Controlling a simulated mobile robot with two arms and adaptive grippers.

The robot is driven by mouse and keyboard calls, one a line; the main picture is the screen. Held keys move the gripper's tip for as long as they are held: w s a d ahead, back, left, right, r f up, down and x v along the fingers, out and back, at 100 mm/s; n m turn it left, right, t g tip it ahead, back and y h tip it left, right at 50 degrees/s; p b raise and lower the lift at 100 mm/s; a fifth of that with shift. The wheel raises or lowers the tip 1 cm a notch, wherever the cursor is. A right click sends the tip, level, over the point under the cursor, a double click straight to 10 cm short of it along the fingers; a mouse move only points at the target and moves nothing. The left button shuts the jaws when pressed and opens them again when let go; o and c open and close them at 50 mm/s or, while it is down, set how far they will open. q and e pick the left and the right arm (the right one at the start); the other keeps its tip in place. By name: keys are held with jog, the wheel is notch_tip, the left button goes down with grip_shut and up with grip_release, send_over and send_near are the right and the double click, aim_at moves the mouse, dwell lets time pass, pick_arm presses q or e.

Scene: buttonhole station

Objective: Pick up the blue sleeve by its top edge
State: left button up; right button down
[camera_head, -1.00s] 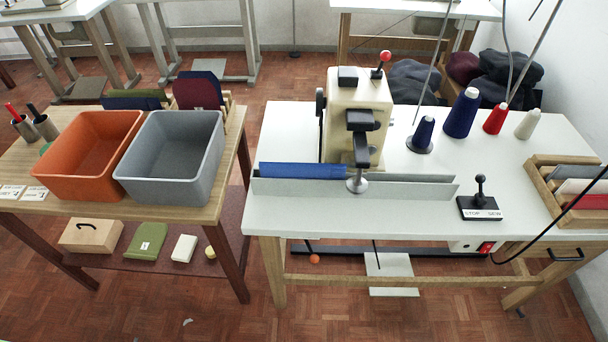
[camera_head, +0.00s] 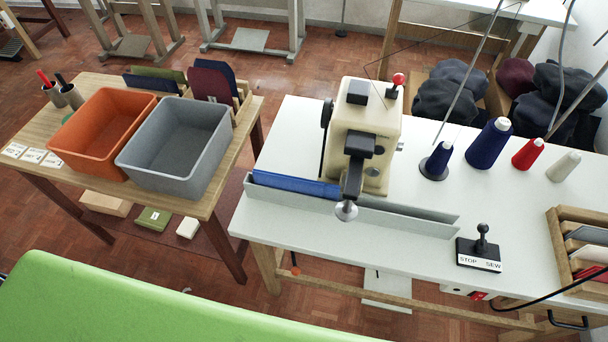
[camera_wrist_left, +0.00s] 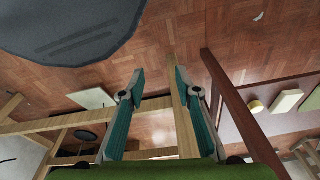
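The blue sleeve (camera_head: 296,184) lies lengthwise in a grey channel (camera_head: 400,220) along the front of the white table, to the left of the machine's presser foot. Its upper long edge shows above the channel's front wall; its lower part is hidden. My left gripper (camera_wrist_left: 160,78) shows in the left wrist view, its two teal-padded fingers apart with nothing between them. That view shows floor and table legs, not the sleeve. In the head view only a green part of my own arm shows at bottom left. My right gripper is in neither view.
The cream buttonhole machine (camera_head: 362,140) stands right behind the channel. An orange bin (camera_head: 92,165) and a grey bin (camera_head: 150,178) stand on the wooden table at left. Thread cones, a STOP/SEW lever (camera_head: 481,250) and a wooden rack (camera_head: 562,255) are at right.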

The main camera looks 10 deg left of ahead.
pick_arm(q)
jog(key=w+d+r+m+h+p, duration=0.1)
jog(key=w+d+r+p, duration=0.3)
jog(key=r, duration=0.9)
jog(key=w+d+r+m+t+p, duration=0.15)
jog(key=w+r, duration=0.35)
jog(key=r, duration=0.8)
jog(key=w+d+r+m+h+p, duration=0.1)
jog(key=w+d+r+p, duration=0.3)
jog(key=r, duration=0.9)
notch_tip(320, 180, up, 13)
jog(key=m+g+y, duration=0.2)
jog(key=m+g, duration=0.2)
jog(key=m, duration=0.9)
send_over(286, 176)
jog(key=shift+n+t, duration=0.25)
jog(key=f, duration=0.4)
jog(key=f+p, duration=0.1)
jog(key=f, duration=0.3)
jog(key=shift+s+f, duration=0.2)
jog(key=shift+f, duration=0.05)
notch_tip(286, 176, down, 5)
jog(key=shift+w+r+p, duration=0.1)
jog(key=shift+w+p, duration=0.05)
jog(key=shift+p, duration=0.95)
jog(key=shift+f, duration=0.25)
grip_shut()
